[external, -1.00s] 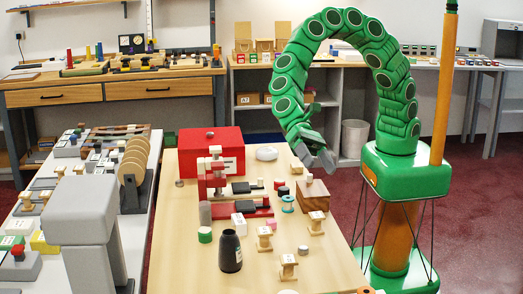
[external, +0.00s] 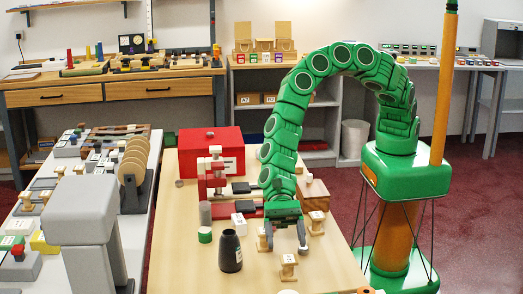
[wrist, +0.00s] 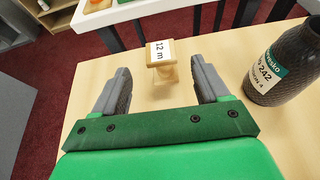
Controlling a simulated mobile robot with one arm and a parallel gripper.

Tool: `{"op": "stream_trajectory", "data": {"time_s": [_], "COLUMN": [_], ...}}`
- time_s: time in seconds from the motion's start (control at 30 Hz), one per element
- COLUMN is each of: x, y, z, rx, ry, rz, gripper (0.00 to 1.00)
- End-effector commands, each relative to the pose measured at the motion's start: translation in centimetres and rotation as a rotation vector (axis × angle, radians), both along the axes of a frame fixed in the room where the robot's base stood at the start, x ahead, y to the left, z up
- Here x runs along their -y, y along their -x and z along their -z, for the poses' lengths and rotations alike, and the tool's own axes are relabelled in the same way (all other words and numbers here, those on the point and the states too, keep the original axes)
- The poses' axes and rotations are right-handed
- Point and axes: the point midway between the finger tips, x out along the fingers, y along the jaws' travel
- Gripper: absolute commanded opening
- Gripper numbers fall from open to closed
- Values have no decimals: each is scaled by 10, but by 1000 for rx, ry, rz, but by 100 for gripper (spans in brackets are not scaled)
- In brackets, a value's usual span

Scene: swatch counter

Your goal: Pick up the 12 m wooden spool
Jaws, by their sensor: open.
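The wooden spool labelled 12 m (wrist: 160,59) stands upright on the wooden table in the wrist view, just beyond and between my fingertips. It appears to be the front spool (external: 288,267) in the external view. My gripper (external: 286,240) hangs low over the table behind that spool, pointing down toward the front. In the wrist view my gripper (wrist: 160,80) is open, with a finger on each side and nothing held. The spool's label is readable, turned sideways.
A dark bottle (external: 230,252) stands left of my gripper; it also shows at the right in the wrist view (wrist: 286,62). Other wooden spools stand close by, one (external: 262,241) to the left and one (external: 316,222) to the right. A red box (external: 212,148) sits farther back.

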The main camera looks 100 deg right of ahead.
Motion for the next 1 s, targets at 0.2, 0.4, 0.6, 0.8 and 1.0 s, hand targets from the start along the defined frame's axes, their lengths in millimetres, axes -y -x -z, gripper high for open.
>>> {"op": "stream_trajectory", "data": {"time_s": [0.2, 0.4, 0.6, 0.8, 1.0], "x": [-16, -25, -47, -63, -65], "y": [0, -2, -3, -3, -4], "z": [8, 10, 17, 25, 25], "rx": [0, 2, 3, 2, 2], "ry": [2, 1, 0, 0, -1], "rz": [-2, -2, -5, -4, -2], "gripper": [74, 74, 74, 74, 74]}}
